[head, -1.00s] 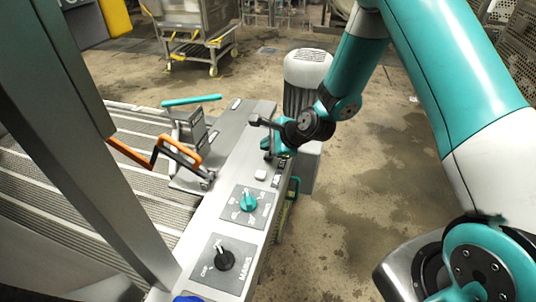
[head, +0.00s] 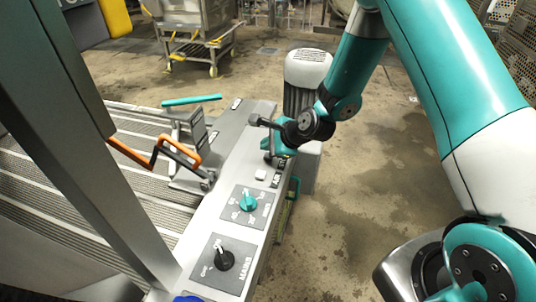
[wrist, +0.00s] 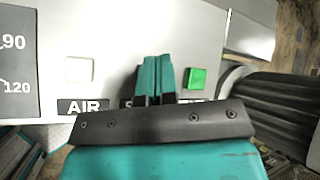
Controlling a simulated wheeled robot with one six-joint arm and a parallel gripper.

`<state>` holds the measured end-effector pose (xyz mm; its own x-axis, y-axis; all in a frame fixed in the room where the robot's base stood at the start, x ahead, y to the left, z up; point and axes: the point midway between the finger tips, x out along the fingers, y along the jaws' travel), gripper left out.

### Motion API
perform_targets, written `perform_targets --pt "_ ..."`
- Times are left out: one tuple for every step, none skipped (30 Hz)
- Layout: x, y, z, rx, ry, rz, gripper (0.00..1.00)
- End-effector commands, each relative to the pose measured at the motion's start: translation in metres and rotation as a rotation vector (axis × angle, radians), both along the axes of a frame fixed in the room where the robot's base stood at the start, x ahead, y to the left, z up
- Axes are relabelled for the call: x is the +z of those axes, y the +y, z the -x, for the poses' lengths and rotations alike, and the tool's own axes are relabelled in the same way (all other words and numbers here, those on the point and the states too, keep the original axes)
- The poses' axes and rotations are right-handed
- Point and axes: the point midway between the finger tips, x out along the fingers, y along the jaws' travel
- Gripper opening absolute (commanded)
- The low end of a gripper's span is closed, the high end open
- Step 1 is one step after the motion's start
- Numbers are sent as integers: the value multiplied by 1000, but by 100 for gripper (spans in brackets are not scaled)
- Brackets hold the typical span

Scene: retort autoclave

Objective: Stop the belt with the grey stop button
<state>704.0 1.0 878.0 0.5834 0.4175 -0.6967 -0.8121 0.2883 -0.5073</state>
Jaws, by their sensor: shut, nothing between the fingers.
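My gripper (wrist: 155,78) is shut and empty. Its fingertips are over the middle of a row of buttons on the grey control panel (wrist: 120,25) in the wrist view. The grey stop button is not visible; the fingers cover the spot above a label starting with "S". Whether the tips touch it cannot be told. A white square button (wrist: 78,70) above the "AIR" label is left of the fingers. A green button (wrist: 196,78) is close to their right. In the head view my gripper (head: 273,150) is low over the panel's far part.
A teal knob (head: 248,201) and a black knob (head: 224,260) are on the near panel. An orange handle (head: 180,154) and a teal-topped lever (head: 192,100) stand to the left, by the ribbed belt (head: 125,130). A ribbed motor (head: 305,70) is just beyond my gripper.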

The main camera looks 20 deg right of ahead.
Motion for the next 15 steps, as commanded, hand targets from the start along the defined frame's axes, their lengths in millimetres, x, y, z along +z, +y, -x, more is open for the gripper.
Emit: perform_targets --pt "0 0 0 0 0 0 0" --pt "0 0 0 0 0 0 0" --pt "0 0 0 0 0 0 0" --pt "0 0 0 0 0 0 0" --pt "0 0 0 0 0 0 0" --pt "-1 0 0 0 0 0 0" --pt "-2 0 0 0 0 0 0" --pt "-3 0 0 1 1 0 0" --pt "-4 0 0 0 1 -1 0" --pt "-6 0 1 0 1 -1 0" --pt "-7 0 1 0 1 -1 0" --pt "-8 0 1 0 1 -1 0" --pt "-9 0 1 0 1 -1 0" --pt "-9 0 1 0 1 -1 0" --pt "-9 0 1 0 0 0 0"
